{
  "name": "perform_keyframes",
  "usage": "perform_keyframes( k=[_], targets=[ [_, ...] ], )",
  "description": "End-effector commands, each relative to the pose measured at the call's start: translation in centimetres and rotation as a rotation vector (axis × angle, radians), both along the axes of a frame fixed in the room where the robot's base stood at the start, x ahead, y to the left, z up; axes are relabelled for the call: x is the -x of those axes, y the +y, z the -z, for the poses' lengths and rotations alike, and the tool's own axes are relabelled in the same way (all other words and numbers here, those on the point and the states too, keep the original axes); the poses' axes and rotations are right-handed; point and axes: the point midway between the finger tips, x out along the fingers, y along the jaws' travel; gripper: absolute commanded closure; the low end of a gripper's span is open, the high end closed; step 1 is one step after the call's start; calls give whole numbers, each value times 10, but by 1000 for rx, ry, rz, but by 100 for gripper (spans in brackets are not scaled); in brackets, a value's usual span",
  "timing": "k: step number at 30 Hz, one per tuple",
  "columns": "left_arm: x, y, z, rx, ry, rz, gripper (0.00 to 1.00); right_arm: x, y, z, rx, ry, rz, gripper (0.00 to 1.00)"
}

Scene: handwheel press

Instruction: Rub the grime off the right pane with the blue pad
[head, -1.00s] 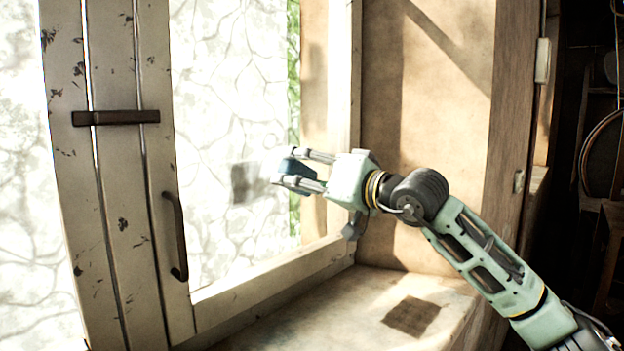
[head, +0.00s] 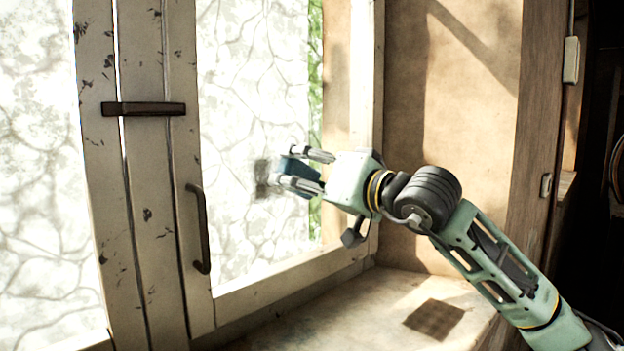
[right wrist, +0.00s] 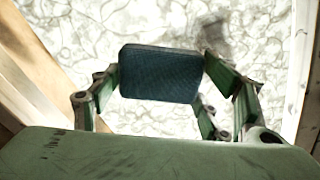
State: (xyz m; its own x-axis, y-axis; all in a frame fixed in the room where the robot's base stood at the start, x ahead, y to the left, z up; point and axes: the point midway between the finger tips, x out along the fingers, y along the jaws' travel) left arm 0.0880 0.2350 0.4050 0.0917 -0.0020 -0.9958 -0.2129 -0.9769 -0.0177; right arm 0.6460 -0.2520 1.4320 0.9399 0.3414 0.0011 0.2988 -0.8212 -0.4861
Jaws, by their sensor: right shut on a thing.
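The right pane (head: 245,115) is a bright window pane in a worn white frame. A dark grime patch (head: 262,178) shows on it, just left of the blue pad (head: 297,170). My right gripper (head: 308,170) is shut on the blue pad and holds it in front of the pane beside the grime. In the right wrist view the pad (right wrist: 160,75) sits between the fingers, with a dark smudge on the pane behind it to the upper right. I cannot tell whether the pad touches the glass. My left gripper is not in view.
A dark handle (head: 199,228) and a dark latch bar (head: 143,108) stand out from the frame left of the pane. The frame's right post (head: 367,75) and the window sill (head: 375,300) lie close to my right arm. A dark square (head: 434,319) lies on the sill.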

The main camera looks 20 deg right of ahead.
Motion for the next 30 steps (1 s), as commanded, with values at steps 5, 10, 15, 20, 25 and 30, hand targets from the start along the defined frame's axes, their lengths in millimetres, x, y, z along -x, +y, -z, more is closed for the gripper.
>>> perform_keyframes(
  k=[5,10,15,20,25,30],
  targets=[
    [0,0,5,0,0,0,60,5,15,0,0,-1,-3,51],
    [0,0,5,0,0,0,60,7,19,0,0,0,-1,51],
    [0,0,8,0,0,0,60,9,26,1,0,-1,-3,51],
    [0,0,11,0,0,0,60,14,39,1,0,-2,-3,51],
    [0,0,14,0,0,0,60,18,51,0,-1,-1,-3,51],
    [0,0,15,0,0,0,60,20,54,0,0,0,-1,51]
  ],
)
